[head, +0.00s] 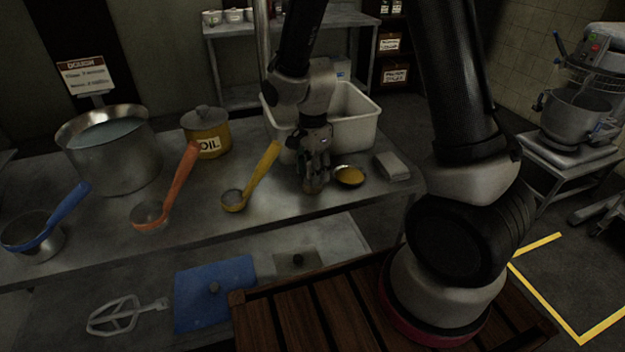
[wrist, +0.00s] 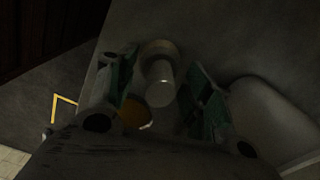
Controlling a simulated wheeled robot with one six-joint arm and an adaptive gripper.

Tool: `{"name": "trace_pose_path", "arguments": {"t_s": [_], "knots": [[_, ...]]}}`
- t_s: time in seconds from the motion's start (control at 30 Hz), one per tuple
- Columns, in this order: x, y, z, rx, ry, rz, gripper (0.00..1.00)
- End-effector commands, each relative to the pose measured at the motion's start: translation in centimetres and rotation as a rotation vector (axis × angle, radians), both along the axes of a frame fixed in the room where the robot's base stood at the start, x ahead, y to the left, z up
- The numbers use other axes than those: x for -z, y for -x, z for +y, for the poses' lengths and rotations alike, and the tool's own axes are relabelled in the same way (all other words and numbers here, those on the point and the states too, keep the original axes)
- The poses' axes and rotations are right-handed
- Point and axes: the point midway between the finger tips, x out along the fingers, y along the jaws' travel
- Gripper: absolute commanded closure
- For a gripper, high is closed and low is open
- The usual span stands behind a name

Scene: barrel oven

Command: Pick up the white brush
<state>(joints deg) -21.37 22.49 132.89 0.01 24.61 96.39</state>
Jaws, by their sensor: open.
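My gripper (head: 316,188) points down over the metal table in the head view. In the wrist view its two green-padded fingers (wrist: 160,95) are open. Between them is a pale upright cylinder (wrist: 160,85) with a wider, brownish round part behind it; it looks like the white brush's handle. The fingers stand on both sides of it, with dark gaps showing. Whether they touch it I cannot tell. In the head view my gripper hides this thing.
A yellow-filled dish (head: 349,176) is just right of my gripper, with a pale block (head: 392,166) beyond. A white bin (head: 357,128) is close behind. The yellow ladle (head: 236,199), orange ladle (head: 152,214), oil pot (head: 206,138) and large pot (head: 112,158) are to the left.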

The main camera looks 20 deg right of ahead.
Motion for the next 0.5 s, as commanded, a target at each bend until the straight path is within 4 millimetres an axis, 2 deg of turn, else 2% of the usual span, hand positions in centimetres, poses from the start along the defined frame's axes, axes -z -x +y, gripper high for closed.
{"name": "trace_pose_path", "arguments": {"t_s": [0.2, 0.47, 0.5], "knots": [[0.05, 0.0, 0.0, 0.0, 0.0, 0.0, 0.51], [0.03, 0.0, 0.0, -0.001, 0.0, 0.0, 0.98], [0.03, 0.0, 0.0, -0.001, 0.0, 0.0, 1.0]]}}
